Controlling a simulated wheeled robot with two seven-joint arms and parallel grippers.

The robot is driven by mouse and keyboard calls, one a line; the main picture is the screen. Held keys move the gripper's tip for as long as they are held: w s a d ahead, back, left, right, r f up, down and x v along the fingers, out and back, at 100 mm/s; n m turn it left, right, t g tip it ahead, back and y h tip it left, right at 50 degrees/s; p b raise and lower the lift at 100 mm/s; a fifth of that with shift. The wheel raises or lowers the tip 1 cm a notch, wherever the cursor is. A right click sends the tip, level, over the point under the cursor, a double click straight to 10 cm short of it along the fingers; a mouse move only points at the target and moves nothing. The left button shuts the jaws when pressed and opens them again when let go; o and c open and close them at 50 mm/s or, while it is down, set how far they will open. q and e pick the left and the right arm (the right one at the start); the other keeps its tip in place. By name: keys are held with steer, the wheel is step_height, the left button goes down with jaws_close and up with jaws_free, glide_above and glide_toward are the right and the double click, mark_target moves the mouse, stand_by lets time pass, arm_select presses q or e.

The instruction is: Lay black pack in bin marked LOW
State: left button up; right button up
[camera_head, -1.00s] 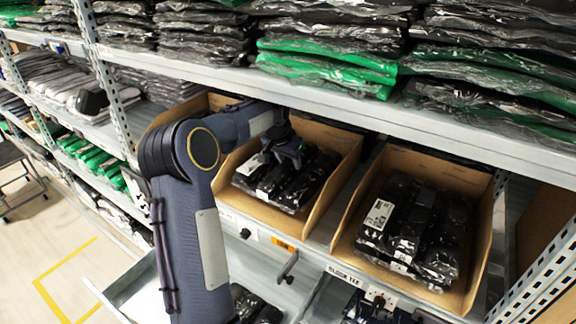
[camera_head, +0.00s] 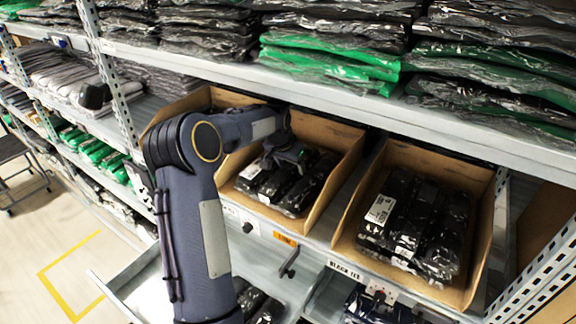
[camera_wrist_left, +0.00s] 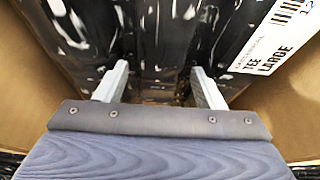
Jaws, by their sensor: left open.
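My left gripper (camera_head: 287,160) is inside a cardboard bin (camera_head: 325,196) with several black packs (camera_head: 296,192) in clear wrap. An orange tag (camera_head: 285,239) is on the shelf edge below this bin; its print is too small to read surely. In the left wrist view, my open fingers (camera_wrist_left: 160,82) are over glossy black packs (camera_wrist_left: 165,35), with nothing clamped between them. A white label reading TEE LARGE (camera_wrist_left: 268,45) lies on a pack at the right. The gripper partly hides the packs in the head view. My right gripper is not in view.
Another cardboard bin (camera_head: 478,225) with black packs stands to the right, above a BLACK TEE label (camera_head: 345,269). A shelf (camera_head: 340,102) with stacked black and green garments hangs close above. Grey trays (camera_head: 135,283) are below. Bin walls stand close around the gripper.

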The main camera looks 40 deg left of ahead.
mark_target(291, 165)
arm_select(q)
steer(key=v, duration=0.3)
steer(key=shift+b, duration=0.3)
steer(key=s+b, duration=0.1)
steer(key=s, duration=0.2)
steer(key=s+b, duration=0.1)
steer(key=s, duration=0.3)
steer(key=s+d+b, duration=0.1)
steer(key=s+b, duration=0.1)
steer(key=s, duration=0.1)
steer(key=shift+s+d, duration=0.1)
steer(key=shift+s, duration=0.2)
steer(key=shift+s+d+r, duration=0.1)
steer(key=shift+s, duration=0.6)
steer(key=s+d+r+t+h, duration=0.1)
steer(key=s+d, duration=0.3)
steer(key=d, duration=0.2)
steer(key=s+d+r, duration=0.2)
steer(key=s+d, duration=0.1)
steer(key=d, duration=0.4)
steer(key=s+d+f+h, duration=0.3)
steer(key=s+d+f, duration=0.2)
steer(key=s+d, duration=0.7)
steer(key=shift+s+d+n, duration=0.3)
steer(key=shift+s, duration=0.25)
steer(key=shift+f, duration=0.1)
